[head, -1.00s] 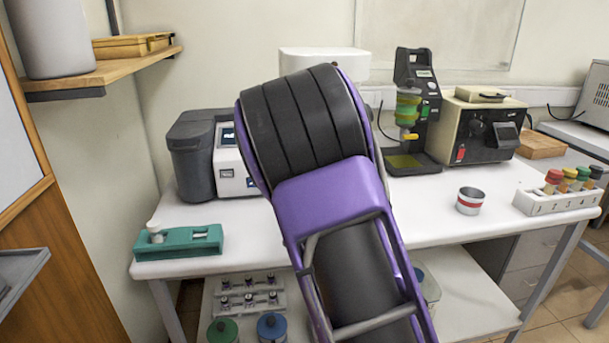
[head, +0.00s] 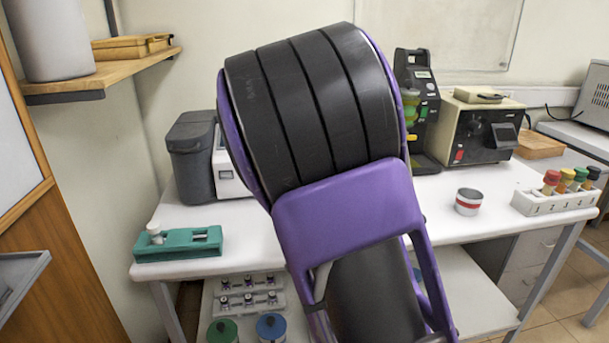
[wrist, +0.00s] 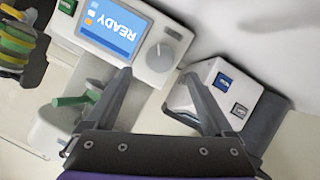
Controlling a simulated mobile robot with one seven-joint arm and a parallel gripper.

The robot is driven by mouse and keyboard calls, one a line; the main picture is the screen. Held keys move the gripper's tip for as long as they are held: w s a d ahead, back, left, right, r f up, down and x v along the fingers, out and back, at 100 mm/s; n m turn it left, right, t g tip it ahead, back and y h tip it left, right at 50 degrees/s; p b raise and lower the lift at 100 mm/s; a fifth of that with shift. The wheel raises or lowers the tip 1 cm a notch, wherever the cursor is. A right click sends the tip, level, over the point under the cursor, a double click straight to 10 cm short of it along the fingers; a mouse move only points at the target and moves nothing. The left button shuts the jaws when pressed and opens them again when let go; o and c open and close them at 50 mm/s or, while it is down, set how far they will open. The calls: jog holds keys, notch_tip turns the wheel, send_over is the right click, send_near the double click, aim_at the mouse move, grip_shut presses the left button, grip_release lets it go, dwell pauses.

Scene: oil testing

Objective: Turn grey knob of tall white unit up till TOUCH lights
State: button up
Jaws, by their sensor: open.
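The tall white unit (wrist: 85,60) shows in the wrist view, upside down, with a lit blue screen (wrist: 112,25) reading READY. Its grey round knob (wrist: 160,56) is beside the screen, with a lighter pointer mark towards the upper right of the picture. My gripper (wrist: 158,75) is open and empty. Its two fingertips lie either side of the knob in the picture, a little below it; I cannot tell how far short of the panel they are. In the head view my arm hides the tall unit and the gripper.
A smaller white unit (wrist: 205,70) with blue and grey buttons is close to my right finger in the wrist view. A green-handled part (wrist: 75,100) is near the left finger. On the table are a teal tray (head: 180,250), a can (head: 468,202) and a bottle rack (head: 553,204).

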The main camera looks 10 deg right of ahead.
jog(key=p+v, duration=0.5)
jog(key=v, duration=0.6)
jog(key=shift+s, duration=0.15)
dwell(0.4)
jog(key=w+d+r+m+g+y+b, duration=0.1)
jog(key=w+d+r+m+g+b, duration=0.2)
jog(key=b, duration=0.4)
jog(key=shift+m, duration=0.5)
jog(key=x, duration=0.6)
jog(key=a+x, duration=0.1)
jog(key=x, duration=1)
jog(key=shift+w+a+b, duration=0.3)
jog(key=shift+w, duration=0.2)
